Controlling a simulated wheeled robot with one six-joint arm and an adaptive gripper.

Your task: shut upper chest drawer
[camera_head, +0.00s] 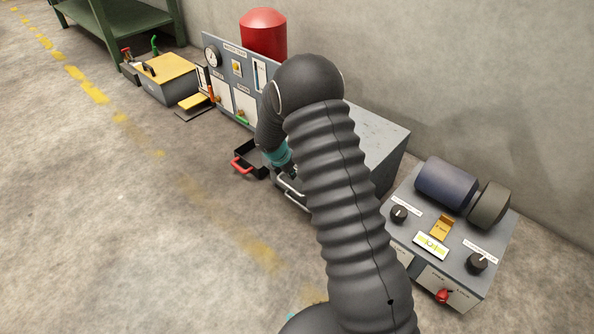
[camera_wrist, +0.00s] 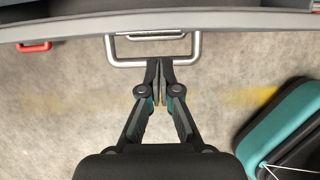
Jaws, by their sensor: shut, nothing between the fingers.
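The grey chest (camera_head: 384,138) stands against the wall, partly hidden behind my arm. In the wrist view, the upper drawer's grey front (camera_wrist: 240,19) crosses the top, with a strip of its dark inside beyond it, so it stands open. Its silver bar handle (camera_wrist: 111,50) sticks out toward me; the handle also shows in the head view (camera_head: 289,188). A smaller silver bar shows within it. My gripper (camera_wrist: 160,64) is shut and empty, its tips at the handle's outer bar; I cannot tell whether they touch. How far the drawer is out is hidden.
A dark tray with a red handle (camera_head: 241,165) juts out left of the drawer, by a gauge panel (camera_head: 232,72). A control box (camera_head: 452,235) with knobs and cylinders stands to the right. A yellow-topped box (camera_head: 168,75) is farther left. The floor in front is clear.

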